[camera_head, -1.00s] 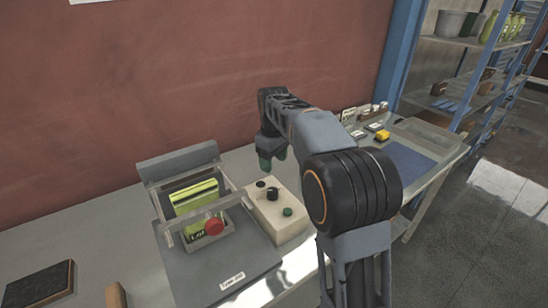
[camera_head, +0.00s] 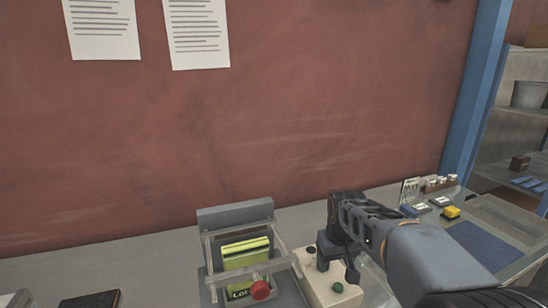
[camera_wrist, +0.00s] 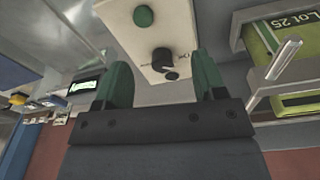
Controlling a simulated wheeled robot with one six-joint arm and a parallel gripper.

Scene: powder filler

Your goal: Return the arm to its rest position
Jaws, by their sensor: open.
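My arm reaches in from the lower right in the head view, over the bench beside the control box. My gripper (camera_wrist: 160,88) shows in the wrist view with its two green fingers apart and nothing between them. In the head view its fingers are mostly hidden behind the wrist. The beige control box (camera_head: 334,291) has a black knob and a green button (camera_head: 337,287). In the wrist view the knob (camera_wrist: 163,56) lies in the gap between the fingers, and I cannot tell how far off it is.
Left of the box stands a grey fixture (camera_head: 235,218) holding a yellow-green pack (camera_head: 246,256), with a red knob (camera_head: 260,290) in front. A blue mat (camera_head: 484,246) and small items lie on the right. Shelves (camera_head: 520,110) stand at far right. The red wall is behind.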

